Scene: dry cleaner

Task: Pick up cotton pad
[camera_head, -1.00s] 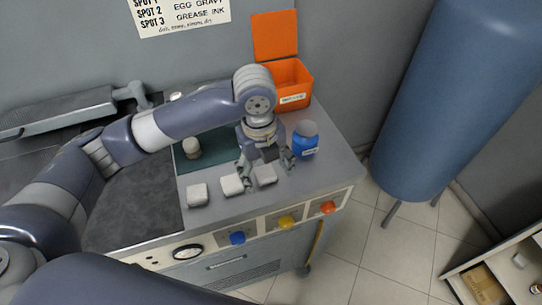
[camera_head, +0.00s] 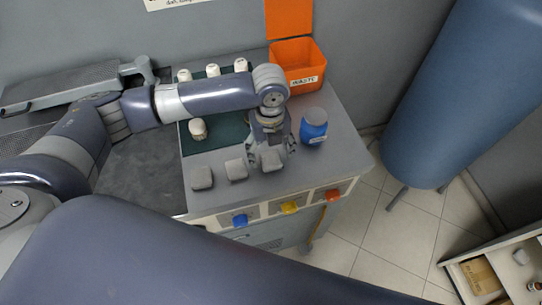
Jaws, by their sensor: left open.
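I cannot tell whether the fingers touch the pad. My right gripper is not in view.
A blue jar (camera_head: 314,126) stands close to the right of my left gripper. An open orange bin (camera_head: 297,66) is behind it. Several small white-capped bottles, including one bottle (camera_head: 198,129), stand on or by a dark green mat (camera_head: 205,146). Coloured knobs line the worktop's front.

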